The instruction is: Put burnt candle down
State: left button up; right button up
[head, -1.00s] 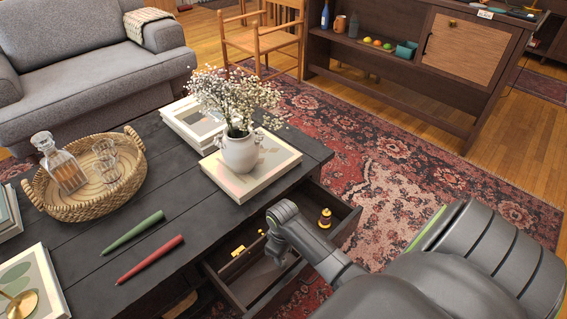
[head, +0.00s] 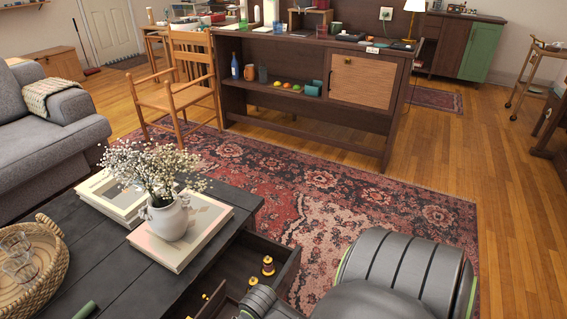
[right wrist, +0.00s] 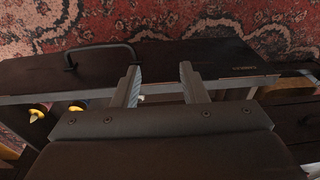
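No burnt candle can be made out in the current views. One end of a green taper candle (head: 84,310) shows on the dark coffee table (head: 95,262) at the bottom edge of the head view. My right gripper (right wrist: 160,76) is open, with nothing visible between its spread fingers. It is over the open table drawer (right wrist: 230,58), close to the front panel. In the head view only part of my right arm shows by the drawer (head: 285,272), and its fingertips are hidden. My left gripper is not in view.
Yellow-and-dark spools (head: 267,266) are in the drawer. A vase of white flowers (head: 166,219) stands on a book (head: 200,238). A wicker tray (head: 55,262) holds glasses. A patterned rug (head: 400,205) lies before a dark sideboard (head: 300,120).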

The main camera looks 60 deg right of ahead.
jog(key=s+a+m, duration=0.1)
jog(key=s+m, duration=0.1)
jog(key=s, duration=0.8)
jog(key=shift+s+a+m+t, duration=0.15)
jog(key=shift+a+m+t, duration=0.25)
jog(key=shift+r, duration=0.1)
